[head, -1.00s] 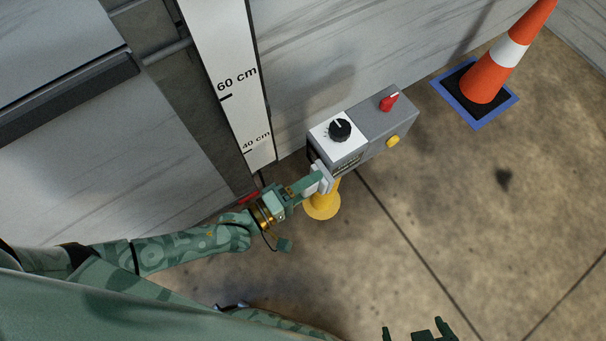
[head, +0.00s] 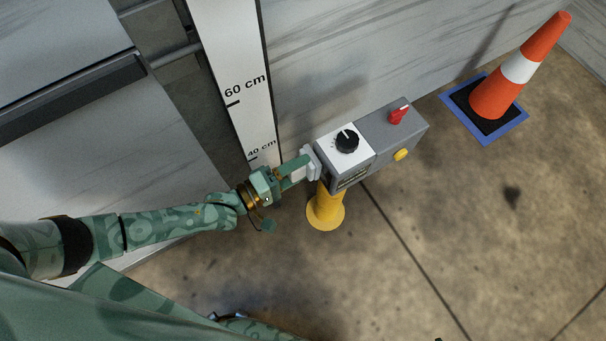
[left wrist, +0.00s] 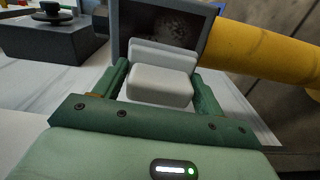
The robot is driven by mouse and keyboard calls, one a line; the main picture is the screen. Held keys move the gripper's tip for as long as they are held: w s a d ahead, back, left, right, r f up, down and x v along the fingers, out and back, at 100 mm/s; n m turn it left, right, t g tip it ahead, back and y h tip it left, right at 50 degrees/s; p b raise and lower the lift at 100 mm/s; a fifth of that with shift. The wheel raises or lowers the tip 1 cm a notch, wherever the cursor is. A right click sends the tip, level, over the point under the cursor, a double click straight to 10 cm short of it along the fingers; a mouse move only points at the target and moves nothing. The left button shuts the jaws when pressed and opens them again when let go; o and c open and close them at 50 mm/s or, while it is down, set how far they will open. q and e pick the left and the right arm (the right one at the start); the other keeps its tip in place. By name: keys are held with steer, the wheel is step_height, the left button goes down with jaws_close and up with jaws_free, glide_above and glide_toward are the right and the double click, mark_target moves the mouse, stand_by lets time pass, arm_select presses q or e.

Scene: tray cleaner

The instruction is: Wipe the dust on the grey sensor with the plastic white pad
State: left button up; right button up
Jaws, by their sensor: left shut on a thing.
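The grey sensor box (head: 386,143) stands on a yellow post (head: 326,208) in the head view. Its side has a dark, grey-framed panel (left wrist: 123,38) with a pale dusty patch (left wrist: 172,27) in the left wrist view. My left gripper (head: 308,161) is shut on the white plastic pad (left wrist: 159,85), one finger on each side of its block. The pad (head: 313,163) faces the box's left end, upright and very close. I cannot tell whether it touches the panel. The pad hides the panel's lower part. My right gripper is out of view.
The box's top has a black knob (head: 347,141) and a red switch (head: 398,116), with a yellow button (head: 401,155) on its front. A height scale (head: 236,88) is on the wall behind. An orange cone (head: 520,70) stands at the back right. The right floor is open.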

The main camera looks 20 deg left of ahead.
arm_select(q)
steer(key=shift+w+a+r, duration=0.15)
steer(key=shift+w+a, duration=0.25)
steer(key=shift+w, duration=0.1)
steer(key=shift+r+p, duration=0.6)
steer(key=shift+r, duration=0.15)
steer(key=shift+s+d+f+p, duration=0.15)
steer(key=shift+s+d+p, duration=0.05)
steer(key=shift+s+d, duration=0.6)
steer(key=shift+s+d+f+p, duration=0.1)
steer(key=shift+s+d+p, duration=0.1)
steer(key=shift+s+d, duration=0.6)
steer(key=shift+s+d+p, duration=0.15)
steer(key=shift+s+d, duration=0.4)
steer(key=shift+d, duration=0.25)
steer(key=shift+s+d+p, duration=0.15)
steer(key=shift+s+d, duration=0.4)
steer(key=shift+d, duration=0.25)
steer(key=shift+w+a+b, duration=0.35)
steer(key=shift+w+a, duration=1.15)
steer(key=shift+a, duration=0.2)
steer(key=shift+w+a+b, duration=0.15)
steer(key=shift+w+a, duration=0.45)
steer(key=shift+a, duration=0.15)
steer(key=shift+w+a+b, duration=0.15)
steer(key=shift+w+a, duration=0.4)
steer(key=shift+a, duration=0.2)
